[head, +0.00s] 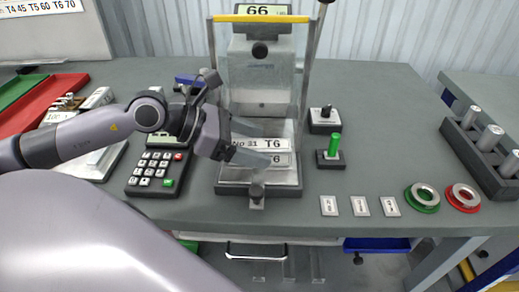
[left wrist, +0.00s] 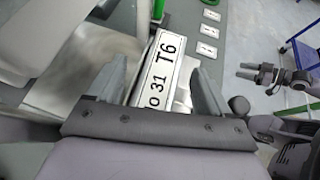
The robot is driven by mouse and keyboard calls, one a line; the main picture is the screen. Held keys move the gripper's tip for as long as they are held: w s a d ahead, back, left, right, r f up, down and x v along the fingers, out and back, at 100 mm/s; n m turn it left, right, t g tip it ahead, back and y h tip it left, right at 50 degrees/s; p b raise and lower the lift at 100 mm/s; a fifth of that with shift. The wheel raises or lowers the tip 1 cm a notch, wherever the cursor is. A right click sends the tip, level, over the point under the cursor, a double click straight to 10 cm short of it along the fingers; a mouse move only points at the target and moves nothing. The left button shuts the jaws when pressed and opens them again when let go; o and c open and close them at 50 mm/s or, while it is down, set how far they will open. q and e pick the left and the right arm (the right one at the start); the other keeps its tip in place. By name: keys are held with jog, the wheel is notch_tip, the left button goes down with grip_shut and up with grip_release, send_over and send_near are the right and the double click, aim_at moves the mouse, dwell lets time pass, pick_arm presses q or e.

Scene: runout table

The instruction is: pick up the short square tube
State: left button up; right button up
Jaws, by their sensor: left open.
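My left gripper (head: 262,144) is open over the front of the press, with its two fingers apart above a white plate (head: 275,160) marked T6. In the left wrist view my left gripper (left wrist: 164,85) shows its fingers on either side of that plate, with nothing seen clamped between them. A dark jointed arm end, apparently my right gripper (left wrist: 250,71), shows at the right of the left wrist view; its jaws are too small to read. I cannot make out a short square tube for certain in either view.
The press (head: 262,78) has a yellow top bar. A green-handled block (head: 331,158), three small plates (head: 360,206), green (head: 422,197) and red (head: 462,197) rings and a cylinder rack (head: 478,155) are right.

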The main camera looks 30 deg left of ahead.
pick_arm(q)
jog(key=shift+c, duration=0.3)
jog(key=c, duration=1.2)
